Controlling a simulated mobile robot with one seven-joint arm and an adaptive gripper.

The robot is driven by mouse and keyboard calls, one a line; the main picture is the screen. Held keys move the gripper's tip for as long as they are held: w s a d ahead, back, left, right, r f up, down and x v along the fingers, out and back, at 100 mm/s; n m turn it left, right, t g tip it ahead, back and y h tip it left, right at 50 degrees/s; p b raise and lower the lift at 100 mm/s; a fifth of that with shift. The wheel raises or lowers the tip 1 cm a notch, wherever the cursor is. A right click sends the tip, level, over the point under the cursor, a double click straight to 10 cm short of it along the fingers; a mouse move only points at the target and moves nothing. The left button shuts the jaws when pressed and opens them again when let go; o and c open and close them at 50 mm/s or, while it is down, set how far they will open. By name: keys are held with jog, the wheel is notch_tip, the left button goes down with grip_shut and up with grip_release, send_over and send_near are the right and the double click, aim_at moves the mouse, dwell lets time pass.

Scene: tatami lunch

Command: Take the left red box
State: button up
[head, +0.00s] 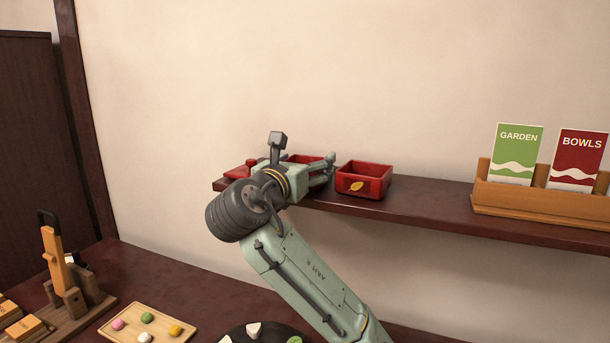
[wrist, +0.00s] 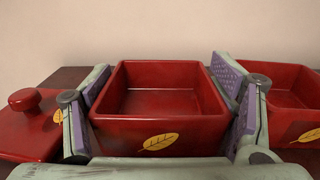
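The left red box (wrist: 160,132) is an open, empty tray with a yellow leaf on its front. In the wrist view it sits between the two purple-padded fingers of my gripper (wrist: 162,105), one finger along each side. The pads are very close to its side walls; I cannot tell whether they press on it. In the head view, my gripper (head: 303,165) hides most of this box (head: 305,158), which appears level with its neighbour on the dark shelf (head: 430,200). The right red box (head: 363,180) also shows at the wrist view's right edge (wrist: 295,122).
A red lid (wrist: 28,125) with a knob lies left of the left box. A wooden holder (head: 540,203) with green and red cards stands at right. Below are a tray of sweets (head: 150,318) and a wooden stand (head: 72,290). Clear shelf lies right of the right box.

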jog(key=c, duration=0.6)
jog(key=shift+r, duration=0.1)
